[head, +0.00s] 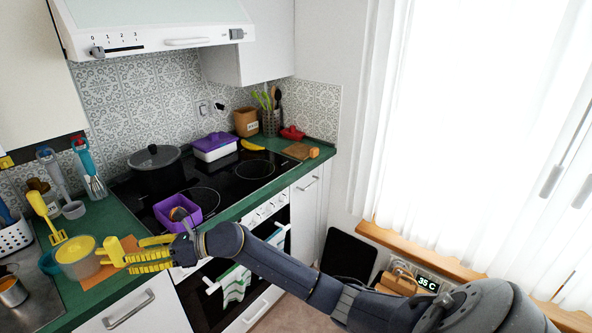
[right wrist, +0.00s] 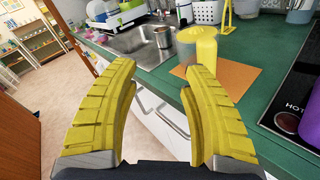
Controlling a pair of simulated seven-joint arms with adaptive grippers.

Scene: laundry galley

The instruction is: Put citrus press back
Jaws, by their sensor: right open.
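What looks like the citrus press (head: 78,262), a clear cup with a yellow top, stands upright on the green counter at the left of the head view, by an orange mat. In the right wrist view the press (right wrist: 204,47) stands just beyond the tip of one finger. My right gripper (head: 106,255) is open, its yellow fingers just right of the press in the head view. In the right wrist view nothing is between the fingers of my gripper (right wrist: 155,75). My left gripper is not in view.
A sink (right wrist: 140,42) with a metal cup (right wrist: 163,36) lies beyond the fingers. The orange mat (right wrist: 225,78) is by the press. A yellow upright utensil (head: 45,214) stands behind it. The black hob with a purple box (head: 165,215) is to the right.

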